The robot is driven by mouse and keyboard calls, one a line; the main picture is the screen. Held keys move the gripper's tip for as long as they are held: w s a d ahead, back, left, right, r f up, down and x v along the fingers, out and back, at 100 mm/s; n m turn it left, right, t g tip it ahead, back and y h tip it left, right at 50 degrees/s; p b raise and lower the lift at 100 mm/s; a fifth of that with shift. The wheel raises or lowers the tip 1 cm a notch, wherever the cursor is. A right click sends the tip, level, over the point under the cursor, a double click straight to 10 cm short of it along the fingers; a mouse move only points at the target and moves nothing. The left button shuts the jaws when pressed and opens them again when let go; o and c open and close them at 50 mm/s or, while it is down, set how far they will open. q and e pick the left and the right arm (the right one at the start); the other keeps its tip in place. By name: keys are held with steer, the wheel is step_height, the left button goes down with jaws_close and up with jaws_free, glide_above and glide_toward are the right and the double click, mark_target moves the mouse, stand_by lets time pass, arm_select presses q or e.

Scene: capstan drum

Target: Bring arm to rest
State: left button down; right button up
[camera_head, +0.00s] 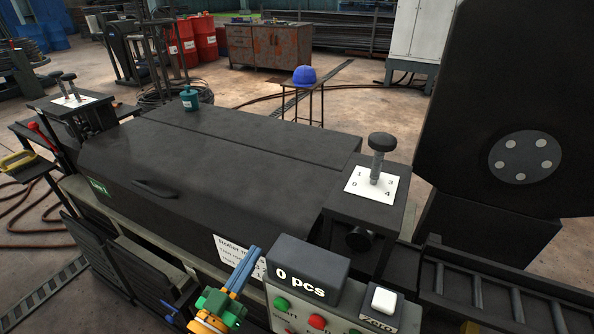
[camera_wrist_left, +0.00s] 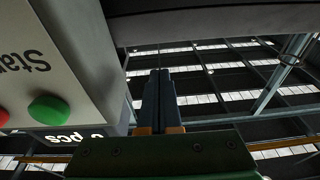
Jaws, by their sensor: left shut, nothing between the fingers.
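My left gripper (camera_head: 246,268) shows at the bottom of the head view, with blue fingers pointing up and a green and orange body below. Its fingers are shut together with nothing between them. In the left wrist view the shut blue fingers (camera_wrist_left: 160,98) point up beside the grey control box (camera_wrist_left: 60,50). In the head view the gripper is just left of the control box (camera_head: 348,322) and its "0 pcs" display (camera_head: 307,270), in front of a partly covered white notice (camera_head: 229,249). My right gripper is in neither view.
A long black machine cover (camera_head: 220,165) spans the middle. A lever with a black knob (camera_head: 381,142) stands on a numbered plate at right. Green (camera_head: 281,304) and red (camera_head: 317,321) buttons sit close to the gripper. A roller track (camera_head: 500,300) runs off right.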

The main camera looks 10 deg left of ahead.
arm_select(q)
steer(key=s+a+f+g+y+p, duration=0.1)
steer(key=s+f+g, duration=0.15)
steer(key=f, duration=0.45)
steer(key=s+a+f+n+g+y+p, duration=0.1)
steer(key=s+f+g+y+p, duration=0.15)
steer(key=f, duration=0.55)
steer(key=s+a+f+g+p, duration=0.1)
steer(key=s+f+g, duration=0.1)
steer(key=f+g, duration=0.35)
steer(key=s+f+g+y+p, duration=0.1)
steer(key=s+f+g, duration=0.3)
steer(key=s, duration=0.8)
steer(key=s+f+g+p, duration=0.1)
steer(key=s+f+g, duration=0.3)
steer(key=s+f, duration=0.5)
steer(key=s, duration=0.4)
steer(key=shift+s+f+y, duration=0.2)
steer(key=shift+s+y, duration=0.05)
steer(key=shift+y, duration=0.1)
